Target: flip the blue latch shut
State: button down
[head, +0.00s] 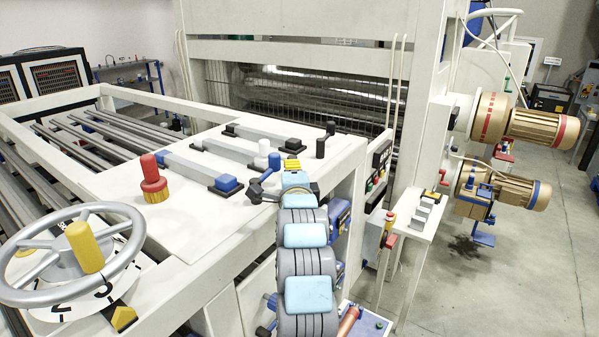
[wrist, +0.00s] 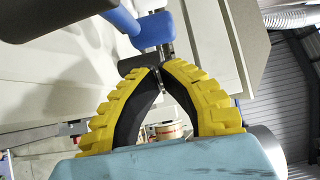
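My gripper (head: 292,166) is over the right edge of the white panel in the head view, its yellow ribbed fingers partly hidden by my wrist. In the wrist view its fingertips (wrist: 161,68) come together, with nothing visible held between them. A blue lever-like piece (wrist: 150,30) with a blue rod lies just beyond the tips, beside a dark block (wrist: 138,62). In the head view a small dark-blue piece (head: 274,161) sits just left of the fingers; I cannot tell which part is the latch. Contact with the fingers is unclear.
A handwheel (head: 130,245) is at the front left. Motors (head: 525,127) stand right, above open floor.

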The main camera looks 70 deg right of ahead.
jog(key=shift+w+d+r, duration=0.1)
jog(key=shift+w+d, duration=0.1)
jog(key=shift+w, duration=0.45)
jog(key=shift+w, duration=0.15)
jog(key=shift+w+d+n+t+y, duration=0.1)
jog(key=shift+d+n+t+y, duration=0.05)
jog(key=shift+n+t+y, duration=0.2)
